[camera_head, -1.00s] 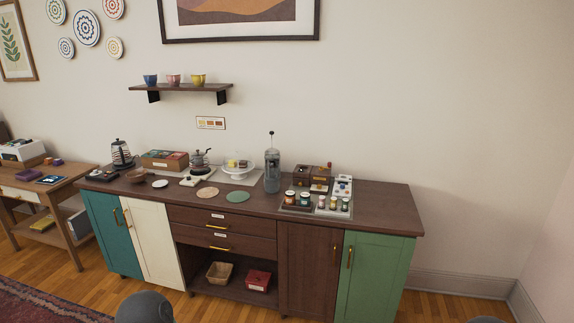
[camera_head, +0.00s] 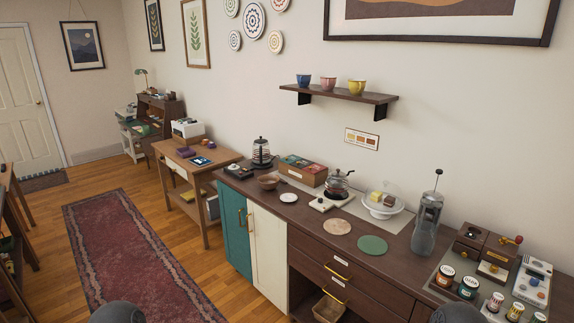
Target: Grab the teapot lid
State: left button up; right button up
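A small dark pot with a spout and a lid (camera_head: 338,173) on top stands toward the back middle of the sideboard (camera_head: 300,214). The lid seems to sit on the pot (camera_head: 337,187), but its details are small. A taller kettle (camera_head: 262,153) with a black handle stands further left, near the sideboard's left end. I cannot tell for sure which of the two is the teapot. Neither of my grippers shows in the head view.
A wooden box of packets (camera_head: 303,171) stands between the two pots. A glass-domed cake stand (camera_head: 382,204) and a tall grey press (camera_head: 427,228) stand to the right. Coasters (camera_head: 337,227) lie in front. Floor with a red rug (camera_head: 140,250) is open at left.

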aim_at(336, 174)
jog(key=i+j+u, duration=0.1)
jog(key=i+u, duration=0.15)
jog(key=i, duration=0.15)
jog(key=i+u, duration=0.3)
jog(key=i, duration=0.15)
